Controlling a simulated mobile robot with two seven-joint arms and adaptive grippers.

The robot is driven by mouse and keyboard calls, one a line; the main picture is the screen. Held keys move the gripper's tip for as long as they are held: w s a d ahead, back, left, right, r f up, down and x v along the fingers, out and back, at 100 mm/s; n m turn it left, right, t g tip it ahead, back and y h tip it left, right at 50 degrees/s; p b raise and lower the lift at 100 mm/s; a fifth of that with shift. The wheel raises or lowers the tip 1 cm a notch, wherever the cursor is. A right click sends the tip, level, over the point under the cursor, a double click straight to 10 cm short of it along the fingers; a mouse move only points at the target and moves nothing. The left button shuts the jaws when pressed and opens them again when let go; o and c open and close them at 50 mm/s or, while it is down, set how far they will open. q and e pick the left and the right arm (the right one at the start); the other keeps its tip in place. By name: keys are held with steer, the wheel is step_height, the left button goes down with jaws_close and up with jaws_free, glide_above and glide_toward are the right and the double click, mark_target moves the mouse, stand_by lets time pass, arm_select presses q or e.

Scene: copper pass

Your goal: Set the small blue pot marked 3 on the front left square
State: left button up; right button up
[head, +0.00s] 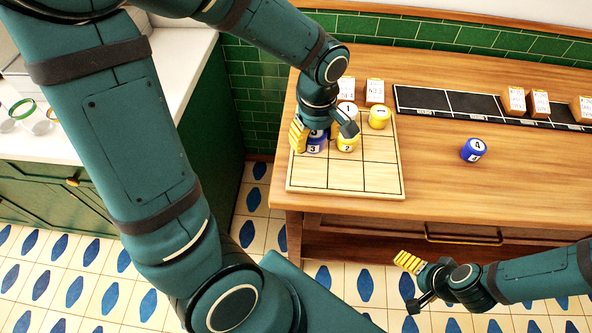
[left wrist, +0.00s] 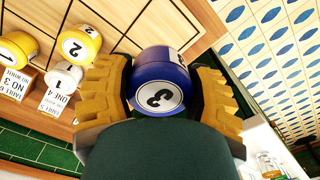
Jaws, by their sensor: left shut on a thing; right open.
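The small blue pot marked 3 (head: 316,147) is between the fingers of my left gripper (head: 323,134), which is shut on it. In the left wrist view the pot (left wrist: 158,92) shows its number between both yellow finger pads. In the head view it appears over the left column of the gridded board (head: 345,195), around the middle row; I cannot tell whether it touches the board. The front left square (head: 308,177) is empty. My right gripper (head: 412,283) is open and empty, low in front of the table.
A yellow pot marked 2 (head: 348,143) stands close right of the held pot. A white pot marked 1 (head: 347,108) and a yellow pot (head: 380,118) are behind on the board. A blue pot marked 4 (head: 473,150) stands on the open table. A black strip (head: 470,103) carries label blocks.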

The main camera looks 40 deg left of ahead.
mark_target(310, 172)
arm_select(q)
steer(key=shift+s+a+f, duration=0.1)
step_height(310, 172, down, 10)
steer(key=shift+r+b, duration=0.1)
steer(key=shift+b, duration=1.1)
steer(key=o, duration=1.3)
